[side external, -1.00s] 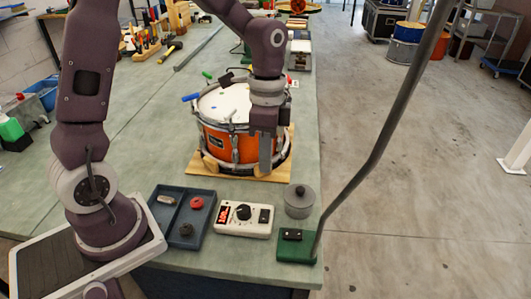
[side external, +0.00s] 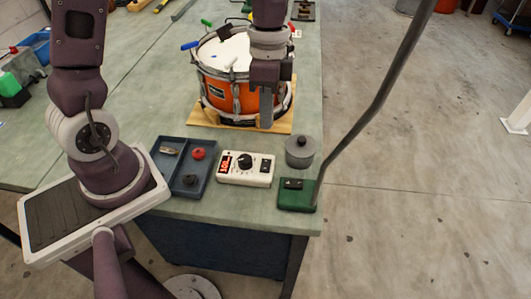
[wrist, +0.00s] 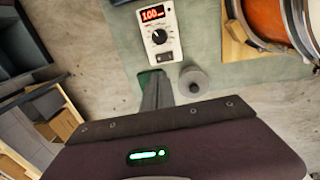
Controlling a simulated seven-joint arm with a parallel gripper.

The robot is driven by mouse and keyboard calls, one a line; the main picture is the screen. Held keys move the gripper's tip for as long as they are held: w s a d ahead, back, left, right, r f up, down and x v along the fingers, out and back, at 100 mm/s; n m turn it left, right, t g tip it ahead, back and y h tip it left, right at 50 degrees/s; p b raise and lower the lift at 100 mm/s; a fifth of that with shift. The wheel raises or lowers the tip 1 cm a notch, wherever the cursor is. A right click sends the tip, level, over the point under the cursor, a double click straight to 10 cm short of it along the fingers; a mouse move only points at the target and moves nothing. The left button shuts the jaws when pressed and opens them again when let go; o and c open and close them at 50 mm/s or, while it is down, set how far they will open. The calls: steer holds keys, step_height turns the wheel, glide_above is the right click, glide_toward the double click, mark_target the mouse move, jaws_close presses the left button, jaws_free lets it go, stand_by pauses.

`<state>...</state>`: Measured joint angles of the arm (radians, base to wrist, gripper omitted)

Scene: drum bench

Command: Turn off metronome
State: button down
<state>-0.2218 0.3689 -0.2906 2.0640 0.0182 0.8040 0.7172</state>
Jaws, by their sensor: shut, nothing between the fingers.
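The metronome (side external: 245,169) is a white box on the bench near its front edge, with a lit red display, a black dial and a dark switch (side external: 266,165) at its right end. In the wrist view the metronome (wrist: 160,32) shows its display lit, reading 100. My gripper (side external: 266,122) is shut and empty, pointing down in front of the orange drum, above and behind the metronome's right end. In the wrist view the shut fingers (wrist: 156,82) show below the metronome. I cannot tell the switch's position.
The orange drum (side external: 217,92) stands on a wooden board behind the metronome. A blue tray (side external: 205,184) with small parts is on the left. A grey lidded pot (side external: 299,157) and a green block (side external: 298,199) with a leaning grey pole (side external: 375,103) are on the right.

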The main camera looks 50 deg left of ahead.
mark_target(265, 168)
steer(key=f, duration=0.8)
steer(key=s+d+f, duration=0.1)
steer(key=f, duration=0.2)
steer(key=shift+f, duration=0.4)
steer(key=shift+s+d+f, duration=0.1)
steer(key=shift+s+f, duration=0.05)
steer(key=shift+f, duration=0.05)
steer(key=shift+w+a+r, duration=0.15)
steer(key=shift+w+a, duration=0.45)
